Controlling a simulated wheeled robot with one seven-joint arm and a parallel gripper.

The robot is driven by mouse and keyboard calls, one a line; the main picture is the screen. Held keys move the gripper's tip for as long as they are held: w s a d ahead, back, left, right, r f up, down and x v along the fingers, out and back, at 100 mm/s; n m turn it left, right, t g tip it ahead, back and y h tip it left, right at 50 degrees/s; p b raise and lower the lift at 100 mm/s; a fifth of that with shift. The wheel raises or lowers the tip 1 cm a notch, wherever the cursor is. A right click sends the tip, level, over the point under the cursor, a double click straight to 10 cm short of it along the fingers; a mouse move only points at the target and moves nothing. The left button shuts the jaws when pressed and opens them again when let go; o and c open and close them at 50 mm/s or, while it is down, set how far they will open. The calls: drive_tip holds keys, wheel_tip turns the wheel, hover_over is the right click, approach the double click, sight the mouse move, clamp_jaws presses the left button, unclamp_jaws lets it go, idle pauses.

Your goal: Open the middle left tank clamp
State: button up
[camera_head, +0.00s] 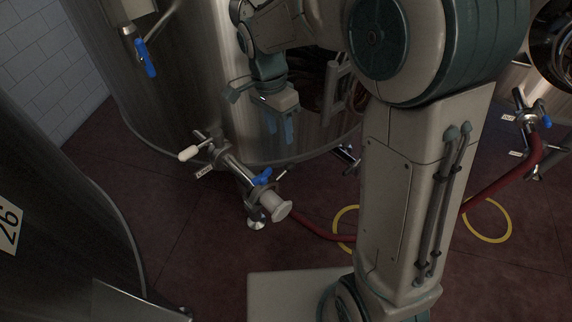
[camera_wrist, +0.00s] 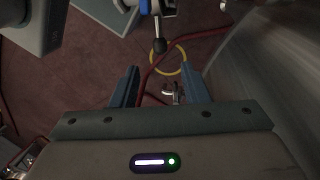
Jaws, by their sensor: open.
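A steel outlet pipe (camera_head: 232,167) with clamps sticks out low from the big tank (camera_head: 185,85) in the head view. It has a white-tipped handle (camera_head: 188,153), a blue handle (camera_head: 262,177) and a white end cap (camera_head: 275,207). I cannot tell which part is the middle left clamp. My gripper (camera_head: 279,128) points down, above and right of this pipe in the picture, near the tank wall. In the wrist view my gripper (camera_wrist: 159,70) is open with nothing visibly held.
A red hose (camera_head: 315,228) and yellow rings (camera_head: 487,220) lie on the dark red floor. Another valve with a blue handle (camera_head: 145,58) is higher on the tank. A fitting with a blue handle (camera_head: 546,121) is at right. Another tank (camera_head: 50,215) stands at left. My arm hides the centre right.

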sight(286, 167)
drive_tip(key=f, duration=0.4)
drive_tip(key=s+d+f, duration=0.1)
drive_tip(key=f, duration=0.2)
drive_tip(key=s+f+b, duration=0.1)
drive_tip(key=f, duration=0.3)
drive_tip(key=shift+d+f, duration=0.25)
drive_tip(key=shift+f, duration=0.05)
clamp_jaws()
